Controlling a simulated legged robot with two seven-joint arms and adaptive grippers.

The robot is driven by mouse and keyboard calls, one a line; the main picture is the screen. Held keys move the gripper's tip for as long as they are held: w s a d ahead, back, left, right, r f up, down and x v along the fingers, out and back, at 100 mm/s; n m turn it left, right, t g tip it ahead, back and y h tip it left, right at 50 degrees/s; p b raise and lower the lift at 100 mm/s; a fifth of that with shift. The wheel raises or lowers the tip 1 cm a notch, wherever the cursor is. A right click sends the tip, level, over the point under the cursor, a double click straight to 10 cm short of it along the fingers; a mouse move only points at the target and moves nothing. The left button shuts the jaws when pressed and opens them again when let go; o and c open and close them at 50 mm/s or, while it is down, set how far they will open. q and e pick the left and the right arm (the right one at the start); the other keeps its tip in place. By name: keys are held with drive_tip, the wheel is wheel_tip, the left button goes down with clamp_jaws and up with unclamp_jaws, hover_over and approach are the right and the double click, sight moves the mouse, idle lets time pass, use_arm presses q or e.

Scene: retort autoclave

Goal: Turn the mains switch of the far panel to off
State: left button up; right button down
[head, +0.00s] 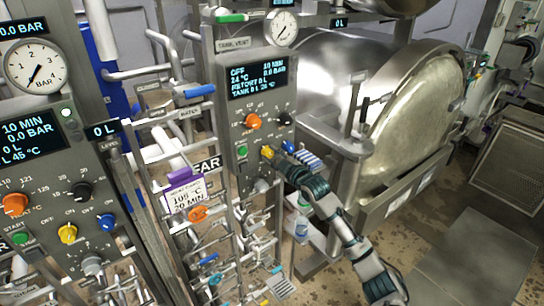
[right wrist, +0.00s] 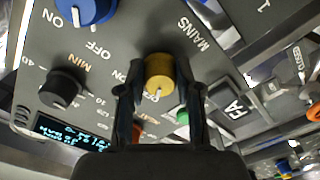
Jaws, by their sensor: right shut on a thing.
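The far panel (head: 238,110) stands mid-picture in the head view, with a lit display whose top line reads OFF. My right gripper (head: 271,160) reaches it from the lower right. In the right wrist view my right gripper (right wrist: 160,95) is shut on the yellow knob (right wrist: 159,72), one finger on each side. The knob's pale mark points towards printed letters that look like OFF. The word MAINS is printed beyond the yellow knob, near a grey knob (right wrist: 213,14) cut by the top edge. That grey knob also shows low on the panel in the head view (head: 262,185). My left gripper is out of view.
A blue knob (right wrist: 92,10) and a black knob (right wrist: 65,88) sit beside the held knob. The near panel (head: 85,165) stands at left with similar knobs. Pipes and valves lie between the panels. A round steel vessel door (head: 425,110) is right of the far panel.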

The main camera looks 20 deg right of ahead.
drive_tip(key=shift+f, duration=0.15)
drive_tip(key=c, duration=0.8)
unclamp_jaws()
drive_tip(key=shift+s, duration=0.1)
drive_tip(key=v, duration=1.2)
drive_tip(key=shift+d, duration=0.1)
